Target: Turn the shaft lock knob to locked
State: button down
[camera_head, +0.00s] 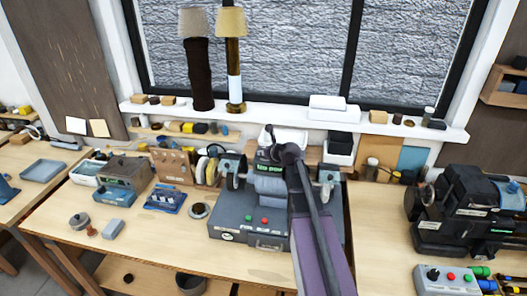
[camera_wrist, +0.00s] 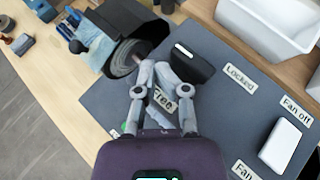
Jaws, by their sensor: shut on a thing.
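The shaft lock knob (camera_wrist: 197,64) is a dark rounded block with a short white line, seen in the wrist view on the dark machine top. A "Locked" label (camera_wrist: 240,79) lies to its right, and a label that seems to read "Free" (camera_wrist: 163,99) lies below it, partly behind my fingers. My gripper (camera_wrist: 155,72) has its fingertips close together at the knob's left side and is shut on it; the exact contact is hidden. In the head view the blue-grey machine (camera_head: 225,222) stands on the bench, and my arm covers the knob.
A wheel (camera_wrist: 124,62) in a dark guard is close to the left of my fingers. A white switch (camera_wrist: 281,146) sits at the right among fan labels. A white bin (camera_wrist: 268,25) stands behind. A dark machine (camera_head: 460,215) stands farther right on the bench.

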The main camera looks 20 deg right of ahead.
jog(key=s+a+r+p, duration=0.5)
jog(key=s, duration=0.4)
jog(key=shift+s+a+r, duration=0.15)
jog(key=shift+s+a, duration=0.2)
jog(key=shift+a, duration=0.05)
jog(key=s+a+f+n+g+h+b, duration=0.1)
jog(key=s+f+n+g+b, duration=0.3)
jog(key=f+n, duration=0.5)
jog(key=s+a+f+n+g+h+b, duration=0.1)
jog(key=s+a+f+n+g+b, duration=0.2)
jog(key=s+f+n+b, duration=0.5)
jog(key=s+a+f+n+g+h+b, duration=0.1)
jog(key=s+f+n+g+b, duration=0.3)
jog(key=f+n, duration=0.8)
jog(key=shift+s+a+n+g+b, duration=0.3)
jog(key=shift+s+a+n+b, duration=0.55)
jog(key=shift+s+n+b, duration=0.8)
jog(key=shift+w+n, duration=0.25)
jog(key=shift+n, duration=0.1)
